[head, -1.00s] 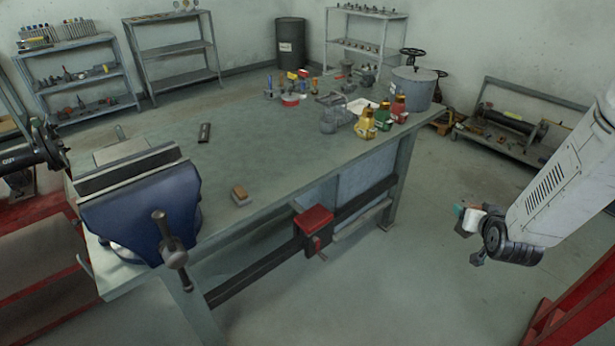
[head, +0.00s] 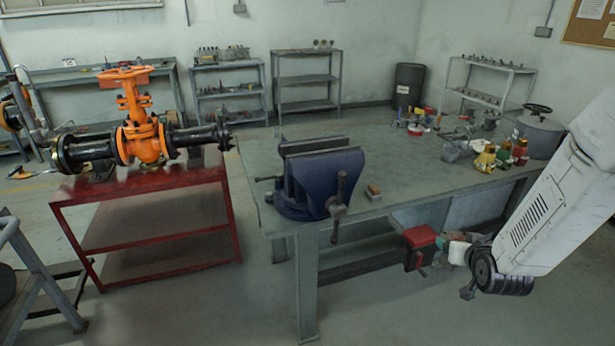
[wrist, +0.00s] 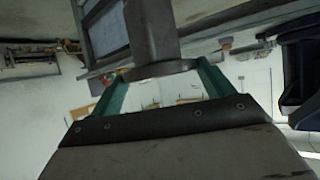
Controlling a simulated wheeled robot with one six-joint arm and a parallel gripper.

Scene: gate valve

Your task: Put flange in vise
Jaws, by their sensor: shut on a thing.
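The blue bench vise (head: 325,180) stands on the near left corner of the workbench (head: 400,205) in the head view. Its handle hangs at the front, and I see nothing held in its jaws. My gripper (wrist: 162,68) shows two green fingers shut on a grey flange (wrist: 155,69), a disc with a round neck, in the wrist view. In the head view my gripper (head: 458,252) is small and low at the right, in front of the bench and right of the vise. The flange is hard to make out there. A dark blue part, likely the vise (wrist: 303,70), shows at the wrist view's right edge.
An orange gate valve (head: 145,140) with black pipes sits on a red table (head: 150,225) at left. A small brown block (head: 373,192) lies beside the vise. Bottles (head: 502,156) stand at the bench's right.

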